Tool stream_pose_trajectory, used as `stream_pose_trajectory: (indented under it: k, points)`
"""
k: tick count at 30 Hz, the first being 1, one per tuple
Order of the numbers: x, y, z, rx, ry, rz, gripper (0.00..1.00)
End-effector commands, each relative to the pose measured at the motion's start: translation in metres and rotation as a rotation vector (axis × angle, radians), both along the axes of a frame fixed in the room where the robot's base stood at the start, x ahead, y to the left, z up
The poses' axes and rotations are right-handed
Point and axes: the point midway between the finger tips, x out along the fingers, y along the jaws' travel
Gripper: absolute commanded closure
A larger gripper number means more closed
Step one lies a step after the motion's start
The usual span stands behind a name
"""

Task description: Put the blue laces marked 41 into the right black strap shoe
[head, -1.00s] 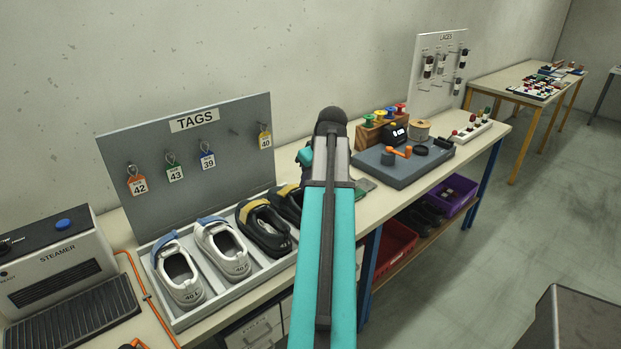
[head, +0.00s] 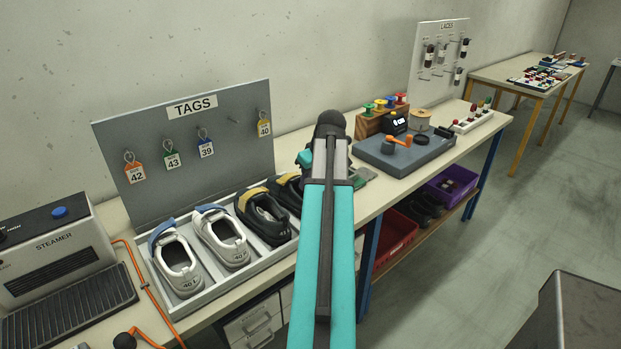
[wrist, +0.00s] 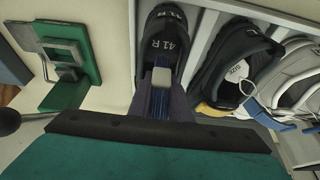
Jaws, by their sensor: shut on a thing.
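The blue laces (wrist: 160,104) with a pale band are in the wrist view, pinched upright between the jaws of my gripper (wrist: 161,110). The number on the laces cannot be read. The right black strap shoe (wrist: 160,33), marked 41 R, lies just beyond the laces in the wrist view. Whether the laces touch it cannot be told. In the head view this shoe (head: 287,189) is partly hidden behind my arm, and my jaws and the laces are hidden. The left black shoe (head: 262,222), with a yellow strap, is beside it.
The shoes share a pale tray (head: 184,311) that also holds two grey shoes (head: 222,240). A tags board (head: 190,150) stands behind and a steamer (head: 55,255) is at left. A green clamp-like fixture (wrist: 70,70) is close to my gripper. A lace board (head: 440,50) is farther right.

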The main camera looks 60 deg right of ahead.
Motion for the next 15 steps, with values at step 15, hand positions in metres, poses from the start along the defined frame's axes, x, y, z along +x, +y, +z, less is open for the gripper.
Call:
stream_pose_trajectory:
  k: [15]
  points:
    - [0.0007,0.0003,-0.0034,-0.001,-0.001,0.001,0.78]
